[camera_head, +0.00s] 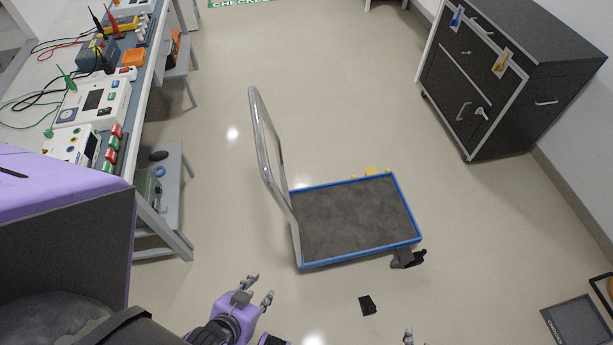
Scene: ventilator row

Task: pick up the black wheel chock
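A small black wheel chock (367,304) lies on the pale floor, just in front of the blue-edged platform trolley (360,218). My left gripper (260,289), purple and grey, is at the lower middle, left of the chock and apart from it. Its two fingers are spread and nothing is between them. Only a grey tip of my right gripper (408,336) shows at the bottom edge, below and right of the chock; the rest is out of frame, so its opening cannot be told.
The trolley's tall metal handle (262,150) rises on its left. A dark caster (407,258) sticks out at its front right corner. Small yellow pieces (370,172) are behind it. A workbench (165,55) with instruments runs along the left. A dark cabinet (555,70) stands right.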

